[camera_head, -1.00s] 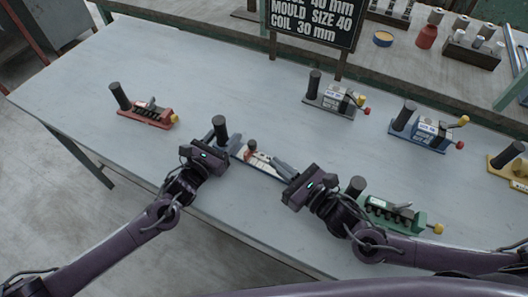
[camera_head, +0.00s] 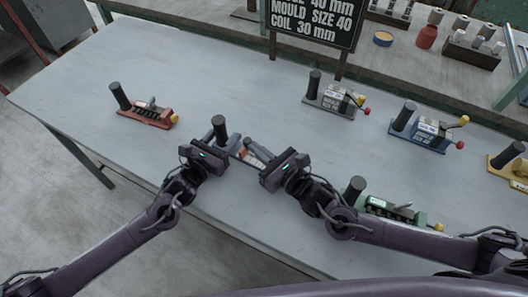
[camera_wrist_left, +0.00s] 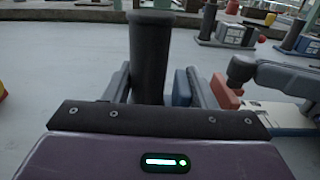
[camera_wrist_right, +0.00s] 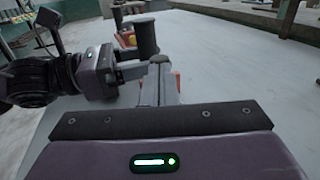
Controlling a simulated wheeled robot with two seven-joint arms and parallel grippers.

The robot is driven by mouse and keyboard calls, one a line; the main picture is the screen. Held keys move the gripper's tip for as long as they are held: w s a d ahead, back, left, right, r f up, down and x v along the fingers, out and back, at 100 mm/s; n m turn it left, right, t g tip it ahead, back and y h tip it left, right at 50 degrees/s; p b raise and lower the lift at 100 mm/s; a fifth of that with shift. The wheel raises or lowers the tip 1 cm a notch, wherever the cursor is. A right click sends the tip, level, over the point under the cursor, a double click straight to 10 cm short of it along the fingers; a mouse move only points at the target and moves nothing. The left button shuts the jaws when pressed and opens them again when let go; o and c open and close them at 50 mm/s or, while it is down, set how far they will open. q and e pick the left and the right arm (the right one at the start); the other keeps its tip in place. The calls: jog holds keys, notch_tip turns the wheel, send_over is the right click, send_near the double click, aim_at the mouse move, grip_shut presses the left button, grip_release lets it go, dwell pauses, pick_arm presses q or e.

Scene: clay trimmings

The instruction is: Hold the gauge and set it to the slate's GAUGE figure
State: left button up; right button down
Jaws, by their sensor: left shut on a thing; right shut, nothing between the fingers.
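The gauge has a dark upright post (camera_head: 219,129) and a pale bar with blue and red blocks (camera_head: 252,156). My left gripper (camera_wrist_left: 157,88) is shut around the post; a blue block (camera_wrist_left: 182,88) stands right beside it. My right gripper (camera_wrist_right: 160,84) is shut and empty at the gauge's red block (camera_wrist_left: 225,92), beside a dark knob (camera_wrist_left: 240,68). I cannot tell whether it touches the block. The scale marks are too small or hidden to read. The slate (camera_head: 316,22) reads MOULD SIZE 40 and COIL 30 mm; its top line is cut off and ends in 40 mm.
Other gauge-like tools stand around: red (camera_head: 147,115), grey (camera_head: 333,102), blue (camera_head: 424,132), yellow (camera_head: 510,165) and green (camera_head: 388,208), the last close to my right arm.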

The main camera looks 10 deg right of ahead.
jog(key=shift+d, duration=0.15)
dwell(0.3)
jog(key=v, duration=2.3)
jog(key=shift+s+d, duration=0.2)
jog(key=shift+s, duration=0.1)
